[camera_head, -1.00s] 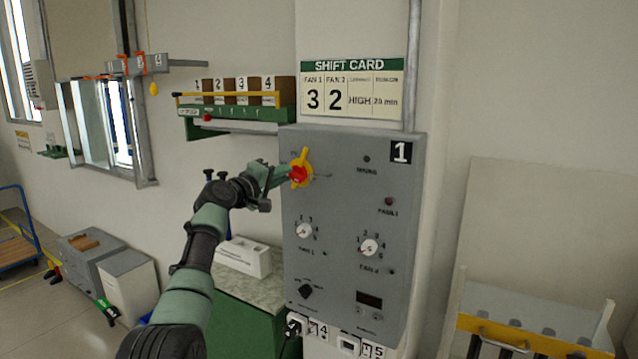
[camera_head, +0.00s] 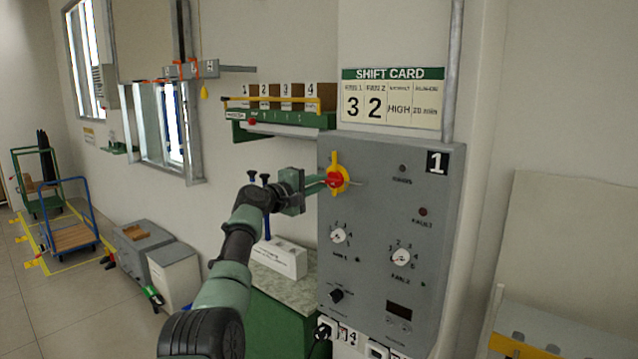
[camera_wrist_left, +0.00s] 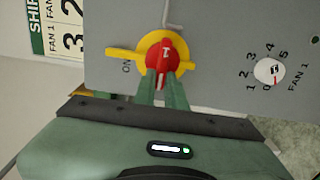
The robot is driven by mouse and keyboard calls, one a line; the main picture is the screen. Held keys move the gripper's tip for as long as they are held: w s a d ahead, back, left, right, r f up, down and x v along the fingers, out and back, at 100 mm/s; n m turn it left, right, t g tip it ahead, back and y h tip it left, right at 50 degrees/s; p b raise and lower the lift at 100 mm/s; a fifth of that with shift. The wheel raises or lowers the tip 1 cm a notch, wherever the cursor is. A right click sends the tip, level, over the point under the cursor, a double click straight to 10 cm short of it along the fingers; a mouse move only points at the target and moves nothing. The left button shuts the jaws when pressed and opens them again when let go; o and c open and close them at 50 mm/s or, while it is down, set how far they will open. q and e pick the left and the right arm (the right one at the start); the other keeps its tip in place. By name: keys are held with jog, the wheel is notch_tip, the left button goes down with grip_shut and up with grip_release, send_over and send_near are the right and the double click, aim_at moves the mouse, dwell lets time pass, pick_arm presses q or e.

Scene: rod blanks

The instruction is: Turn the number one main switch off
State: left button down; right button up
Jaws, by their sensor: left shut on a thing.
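The number one main switch (camera_head: 339,181) is a red knob on a yellow round plate with a yellow bar, high on the left side of the grey panel (camera_head: 375,270) marked 1. My left gripper (camera_head: 330,182) is shut on the red knob, reaching it from the left. In the left wrist view the red knob (camera_wrist_left: 161,58) lies between my green fingers (camera_wrist_left: 162,88). The word ON shows beside one end of the yellow bar. The sides of the knob are partly hidden by my fingers. My right gripper is not in view.
Fan dials (camera_head: 339,236) and a black knob (camera_head: 336,296) sit lower on the panel. A shift card (camera_head: 390,98) hangs above it. A green rack (camera_head: 270,118) is on the wall behind my left gripper. A white box (camera_head: 282,258) stands below on the bench.

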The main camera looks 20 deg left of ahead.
pick_arm(q)
jog(key=c, duration=1.5)
grip_release()
jog(key=shift+o, duration=0.2)
jog(key=b+v, duration=0.3)
jog(key=v, duration=0.4)
jog(key=shift+s, duration=0.35)
jog(key=shift+a, duration=0.1)
